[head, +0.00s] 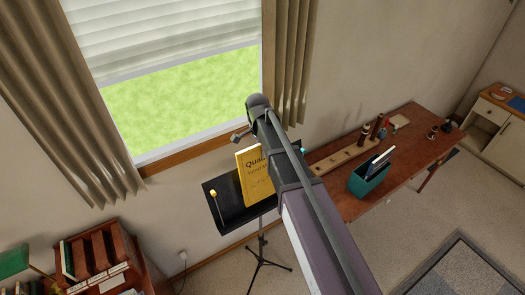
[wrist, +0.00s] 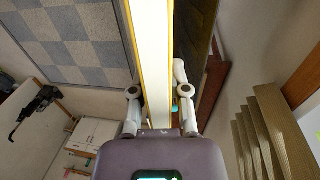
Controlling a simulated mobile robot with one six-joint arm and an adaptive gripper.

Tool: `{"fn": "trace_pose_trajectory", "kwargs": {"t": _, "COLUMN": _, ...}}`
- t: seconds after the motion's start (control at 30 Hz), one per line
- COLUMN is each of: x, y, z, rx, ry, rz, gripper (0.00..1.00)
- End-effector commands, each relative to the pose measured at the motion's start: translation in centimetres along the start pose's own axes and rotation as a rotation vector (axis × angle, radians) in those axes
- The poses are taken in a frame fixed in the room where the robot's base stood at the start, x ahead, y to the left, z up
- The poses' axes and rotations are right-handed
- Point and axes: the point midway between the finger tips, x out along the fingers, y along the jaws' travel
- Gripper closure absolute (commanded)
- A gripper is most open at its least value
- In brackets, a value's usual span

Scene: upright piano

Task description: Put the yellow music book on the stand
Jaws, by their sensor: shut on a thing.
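The yellow music book (head: 252,177) stands nearly upright in front of the black music stand's plate (head: 228,208) in the head view, its right part hidden behind my arm. In the wrist view the book (wrist: 155,60) shows edge-on, white pages between yellow covers. My gripper (wrist: 157,92) is shut on it, one finger on each side. The dark plate (wrist: 193,35) runs close along the book's right side there. I cannot tell whether the book's lower edge touches the stand. My gripper's fingers are hidden in the head view.
A small yellow-topped item (head: 213,193) is at the plate's left. A brown table (head: 405,165) with a teal box (head: 368,180) stands to the right. A shelf with books (head: 100,255) is at lower left. The window (head: 180,95) is behind.

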Motion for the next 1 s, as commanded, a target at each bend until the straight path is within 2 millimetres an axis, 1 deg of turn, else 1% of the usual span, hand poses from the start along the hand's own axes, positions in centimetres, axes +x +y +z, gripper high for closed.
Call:
{"fn": "trace_pose_trajectory", "kwargs": {"t": 0.03, "x": 0.4, "y": -0.1, "z": 0.0, "rx": 0.0, "ry": 0.0, "rz": 0.0, "gripper": 1.0}}
{"fn": "trace_pose_trajectory", "kwargs": {"t": 1.0, "x": 6.9, "y": -1.1, "z": -0.1, "rx": 0.002, "ry": 0.0, "rz": 0.0, "gripper": 1.0}}
